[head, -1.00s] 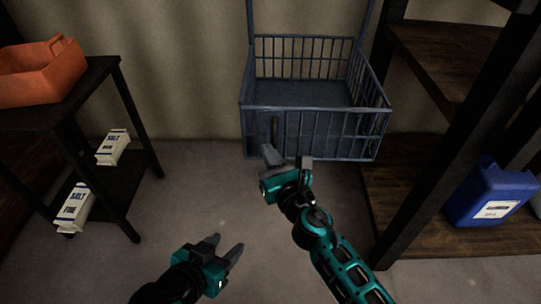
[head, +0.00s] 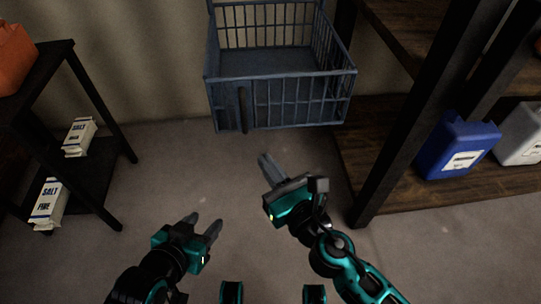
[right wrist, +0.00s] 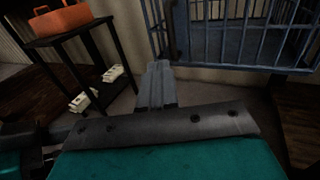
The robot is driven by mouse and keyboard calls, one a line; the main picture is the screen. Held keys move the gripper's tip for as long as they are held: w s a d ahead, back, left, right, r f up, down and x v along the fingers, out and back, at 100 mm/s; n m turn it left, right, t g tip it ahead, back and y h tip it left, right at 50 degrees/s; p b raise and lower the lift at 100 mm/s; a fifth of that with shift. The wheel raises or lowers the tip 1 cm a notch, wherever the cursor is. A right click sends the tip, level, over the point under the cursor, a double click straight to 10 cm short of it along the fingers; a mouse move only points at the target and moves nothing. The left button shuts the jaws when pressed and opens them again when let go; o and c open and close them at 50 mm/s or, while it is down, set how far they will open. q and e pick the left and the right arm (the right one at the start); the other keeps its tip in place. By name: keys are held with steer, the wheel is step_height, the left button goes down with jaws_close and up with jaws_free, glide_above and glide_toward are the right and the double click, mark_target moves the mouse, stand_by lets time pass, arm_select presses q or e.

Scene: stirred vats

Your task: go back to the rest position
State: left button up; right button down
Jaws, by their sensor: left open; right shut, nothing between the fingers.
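My left gripper (head: 204,228) is open and empty over the bare floor at the lower left of the head view. My right gripper (head: 268,166) is shut with nothing between its fingers, over the floor in front of the blue wire basket (head: 285,108). Its closed fingers (right wrist: 156,84) also show in the right wrist view, pointing toward the black side table and the basket. Both grippers are apart from everything around them.
A wooden shelf unit (head: 385,180) at right holds a blue jug (head: 455,147) and a grey one (head: 520,134). The floor between is clear.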

steer(key=s+d+f+m+g+h, duration=0.1)
steer(key=d+f+m+g+h, duration=0.1)
steer(key=d+m+h, duration=1.4)
steer(key=s+d+f+m+g+y, duration=0.25)
steer(key=s+m+g, duration=0.25)
steer(key=s+m, duration=0.5)
steer(key=s+d+f+m+g+y, duration=0.1)
steer(key=s+d+m+g+y, duration=0.35)
steer(key=m, duration=1.05)
steer(key=w+a+f+n+t+y, duration=0.1)
steer(key=w+a+f+t+y, duration=0.2)
steer(key=w+a+f+t, duration=0.35)
arm_select(q)
steer(key=s+a+r+p, duration=0.1)
steer(key=a+r+p, duration=0.2)
steer(key=r+p, duration=0.9)
steer(key=p, duration=0.4)
steer(key=shift+s+a+r+y+p, duration=0.15)
steer(key=shift+s+y+p, duration=0.15)
steer(key=shift+y+p, duration=0.1)
arm_select(e)
step_height(320, 180, up, 14)
steer(key=d+h, duration=0.1)
steer(key=d, duration=0.1)
steer(key=shift+s+t+h, duration=0.2)
steer(key=shift+t+h, duration=0.1)
